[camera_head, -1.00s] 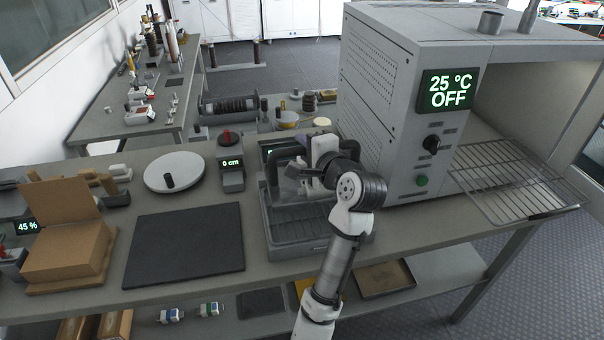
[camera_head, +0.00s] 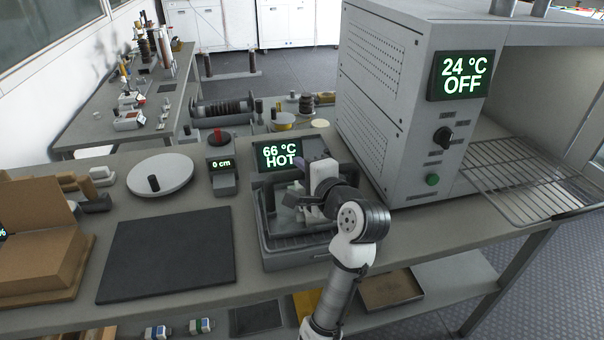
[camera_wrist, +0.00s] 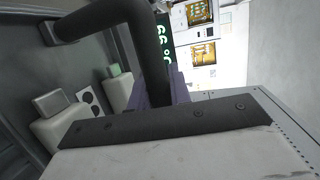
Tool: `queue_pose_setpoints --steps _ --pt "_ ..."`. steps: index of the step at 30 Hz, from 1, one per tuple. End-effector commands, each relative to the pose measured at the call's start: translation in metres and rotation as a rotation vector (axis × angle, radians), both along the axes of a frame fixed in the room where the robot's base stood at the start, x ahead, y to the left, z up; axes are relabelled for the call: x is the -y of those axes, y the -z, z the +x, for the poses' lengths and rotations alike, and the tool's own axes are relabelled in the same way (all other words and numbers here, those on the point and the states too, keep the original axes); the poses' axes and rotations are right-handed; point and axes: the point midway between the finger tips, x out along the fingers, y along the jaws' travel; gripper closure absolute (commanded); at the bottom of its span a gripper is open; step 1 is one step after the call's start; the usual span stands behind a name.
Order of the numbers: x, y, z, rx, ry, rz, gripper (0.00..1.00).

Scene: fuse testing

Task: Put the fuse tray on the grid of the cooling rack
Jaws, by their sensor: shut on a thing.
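The cooling rack (camera_head: 290,262) is a grey open box with a dark grid inside. It stands at the middle of the bench, and its display (camera_head: 279,156) reads 66 °C HOT. My gripper (camera_head: 312,202) is low over the rack, shut on the fuse tray. Most of the tray is hidden by my wrist and the rack walls. In the wrist view a thick black curved handle (camera_wrist: 150,40) and pale blocks (camera_wrist: 60,115) with greenish tops show close by. I cannot tell whether the tray touches the grid.
The oven (camera_head: 400,110) stands close on the right, reading 24 °C OFF, with a wire shelf (camera_head: 535,180) jutting out. A dark mat (camera_head: 168,255), a white disc (camera_head: 160,174) and a cardboard box (camera_head: 40,265) lie to the left. A small 0 cm display (camera_head: 222,165) is behind the mat.

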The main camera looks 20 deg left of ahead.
Motion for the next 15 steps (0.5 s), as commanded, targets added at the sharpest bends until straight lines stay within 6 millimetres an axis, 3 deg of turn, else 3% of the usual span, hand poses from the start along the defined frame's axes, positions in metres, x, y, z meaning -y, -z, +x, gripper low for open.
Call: queue_pose_setpoints --steps 7,8,9,12,15 --pt "0.0000 0.0017 0.0000 0.002 0.000 0.001 1.00" --pt "0.0000 0.0018 0.0001 -0.001 0.000 -0.001 0.77" --pt "0.0000 0.0016 0.0002 -0.001 0.000 -0.001 0.71" --pt "-0.0001 0.0015 0.0002 0.000 0.000 0.000 0.59" --pt "0.0000 0.0014 0.0002 0.000 0.000 0.000 0.59"
